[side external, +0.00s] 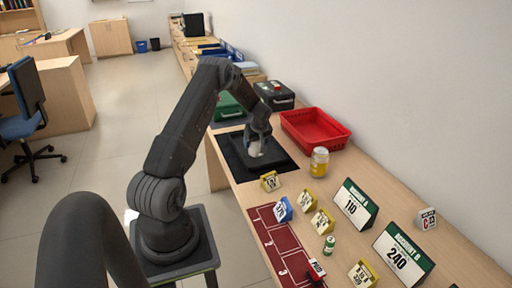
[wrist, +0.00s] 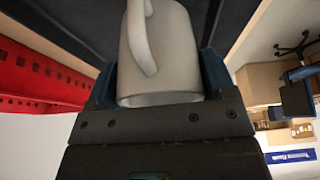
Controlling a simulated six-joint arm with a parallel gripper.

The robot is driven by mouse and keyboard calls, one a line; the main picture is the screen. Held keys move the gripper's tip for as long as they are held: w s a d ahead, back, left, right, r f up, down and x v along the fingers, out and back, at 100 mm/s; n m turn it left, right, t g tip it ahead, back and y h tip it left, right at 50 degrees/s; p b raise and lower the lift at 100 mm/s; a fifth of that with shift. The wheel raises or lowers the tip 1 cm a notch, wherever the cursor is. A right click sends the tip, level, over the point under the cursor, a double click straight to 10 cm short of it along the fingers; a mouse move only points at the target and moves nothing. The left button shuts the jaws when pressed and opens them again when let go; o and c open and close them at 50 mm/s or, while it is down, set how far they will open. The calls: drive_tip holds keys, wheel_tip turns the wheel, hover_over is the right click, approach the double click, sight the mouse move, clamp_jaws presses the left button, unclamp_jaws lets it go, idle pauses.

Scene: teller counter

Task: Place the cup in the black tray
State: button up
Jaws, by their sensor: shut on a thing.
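The white cup (wrist: 172,55) fills the upper middle of the wrist view, with its handle toward the left. My gripper (wrist: 160,85) is shut on it, with blue-grey fingers on both sides. In the side view my gripper (side external: 257,145) is low over the black tray (side external: 284,168), and the cup (side external: 255,150) shows as a small pale shape under it. The tray lies flat on the counter. I cannot tell whether the cup touches the tray floor.
A red basket (side external: 316,131) stands right of the tray, and a yellow-labelled jar (side external: 319,162) stands near its front. A black box (side external: 274,96) and a green container (side external: 229,108) are behind.

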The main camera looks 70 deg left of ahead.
drive_tip(key=shift+f, duration=1.25)
drive_tip(key=shift+f, duration=0.1)
drive_tip(key=o, duration=1)
drive_tip(key=v, duration=1.2)
drive_tip(key=d+r+m+t+h, duration=0.15)
drive_tip(key=d+r+m, duration=0.25)
drive_tip(key=d+r, duration=0.7)
drive_tip(key=d+r+m+t, duration=0.2)
drive_tip(key=d+r+m, duration=0.4)
drive_tip(key=d, duration=0.9)
drive_tip(key=s+d+r+m+t+h, duration=0.2)
drive_tip(key=s+d+m, duration=0.6)
drive_tip(key=s+d, duration=0.8)
drive_tip(key=shift+s+d+r+h, duration=0.35)
drive_tip(key=shift+d+h, duration=0.2)
drive_tip(key=shift+d, duration=0.2)
